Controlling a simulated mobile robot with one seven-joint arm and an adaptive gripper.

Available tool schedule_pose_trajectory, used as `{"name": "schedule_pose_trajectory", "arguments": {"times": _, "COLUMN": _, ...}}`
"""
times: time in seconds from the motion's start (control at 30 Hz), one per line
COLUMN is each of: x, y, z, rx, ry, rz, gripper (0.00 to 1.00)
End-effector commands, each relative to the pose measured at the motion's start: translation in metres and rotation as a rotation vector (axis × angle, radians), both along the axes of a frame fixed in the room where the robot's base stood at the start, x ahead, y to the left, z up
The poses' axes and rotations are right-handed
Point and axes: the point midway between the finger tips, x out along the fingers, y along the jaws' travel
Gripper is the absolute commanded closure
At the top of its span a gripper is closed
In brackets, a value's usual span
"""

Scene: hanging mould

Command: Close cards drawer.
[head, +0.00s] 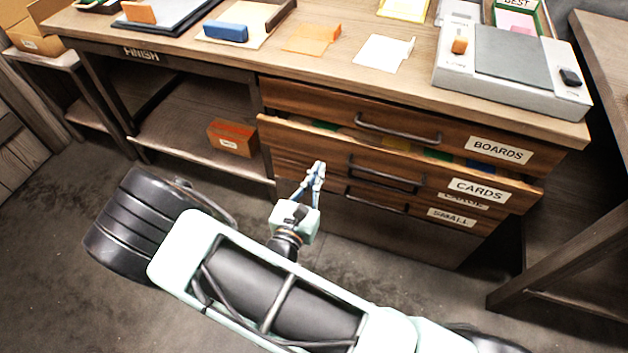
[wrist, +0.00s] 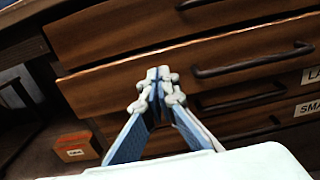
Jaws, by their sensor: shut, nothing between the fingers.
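The cards drawer (head: 400,165) is the second drawer front from the top, with a white CARDS label (head: 478,190) and a dark bar handle (head: 385,173). It is pulled partly out, and coloured contents show in the gap behind its front. In the wrist view its front (wrist: 215,75) and handle (wrist: 255,63) cross the picture. My gripper (head: 318,168) is shut and empty, near the left part of the drawer front, left of the handle. In the wrist view the fingertips (wrist: 158,75) overlap the drawer front; I cannot tell whether they touch it.
Above is the boards drawer (head: 340,108), which looks shut; lower drawers, one labelled SMALL (head: 452,217), are below. An orange box (head: 233,138) sits on the shelf to the left. The bench top (head: 330,70) holds cards, blocks and a grey device.

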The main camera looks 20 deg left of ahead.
Motion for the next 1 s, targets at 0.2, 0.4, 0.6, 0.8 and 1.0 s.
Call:
{"name": "schedule_pose_trajectory", "arguments": {"times": 0.2, "x": 0.048, "y": -0.002, "z": -0.002, "rx": 0.001, "ry": -0.002, "rz": -0.003, "gripper": 1.0}}
{"name": "schedule_pose_trajectory", "arguments": {"times": 0.4, "x": 0.075, "y": -0.002, "z": -0.002, "rx": 0.0, "ry": 0.0, "rz": -0.001, "gripper": 1.0}}
{"name": "schedule_pose_trajectory", "arguments": {"times": 0.6, "x": 0.085, "y": -0.002, "z": -0.001, "rx": 0.0, "ry": 0.0, "rz": 0.001, "gripper": 1.0}}
{"name": "schedule_pose_trajectory", "arguments": {"times": 0.8, "x": 0.085, "y": -0.002, "z": 0.0, "rx": 0.0, "ry": 0.0, "rz": 0.001, "gripper": 1.0}}
{"name": "schedule_pose_trajectory", "arguments": {"times": 1.0, "x": 0.09, "y": -0.003, "z": 0.001, "rx": 0.001, "ry": 0.0, "rz": -0.001, "gripper": 1.0}}
